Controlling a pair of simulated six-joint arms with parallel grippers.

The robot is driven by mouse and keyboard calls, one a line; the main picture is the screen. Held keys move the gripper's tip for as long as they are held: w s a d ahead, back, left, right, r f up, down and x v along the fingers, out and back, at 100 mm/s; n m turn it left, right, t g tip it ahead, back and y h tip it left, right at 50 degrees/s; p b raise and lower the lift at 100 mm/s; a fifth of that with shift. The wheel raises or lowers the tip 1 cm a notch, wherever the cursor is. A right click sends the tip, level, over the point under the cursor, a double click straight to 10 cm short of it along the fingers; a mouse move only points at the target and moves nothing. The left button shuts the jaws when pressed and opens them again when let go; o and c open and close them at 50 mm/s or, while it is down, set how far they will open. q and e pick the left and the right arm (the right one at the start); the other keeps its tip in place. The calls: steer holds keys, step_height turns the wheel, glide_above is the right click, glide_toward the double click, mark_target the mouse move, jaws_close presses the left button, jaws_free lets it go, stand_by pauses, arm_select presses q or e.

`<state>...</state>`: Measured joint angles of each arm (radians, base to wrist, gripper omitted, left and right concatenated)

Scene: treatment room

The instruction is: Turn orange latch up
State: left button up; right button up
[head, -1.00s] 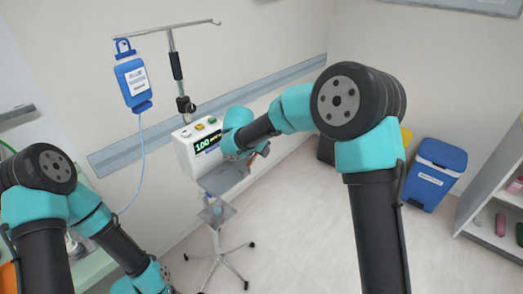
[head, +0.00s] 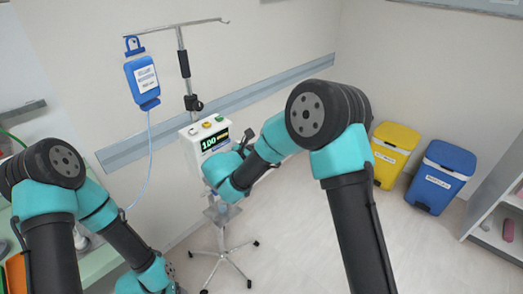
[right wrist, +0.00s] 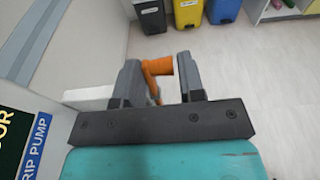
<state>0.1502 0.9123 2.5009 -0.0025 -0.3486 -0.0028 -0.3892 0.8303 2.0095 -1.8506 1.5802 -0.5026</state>
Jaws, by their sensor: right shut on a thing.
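A blue drip bag (head: 142,80) hangs from the stand, its tube running down. The stand's wheeled base (head: 226,262) is on open floor.

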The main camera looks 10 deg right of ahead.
steer(key=shift+s+d+f+h, duration=0.1)
steer(key=shift+s+h, duration=0.1)
steer(key=shift+h, duration=0.2)
steer(key=o, duration=0.7)
steer(key=v, duration=1.7)
steer(key=shift+s, duration=0.3)
steer(key=shift+c, duration=0.4)
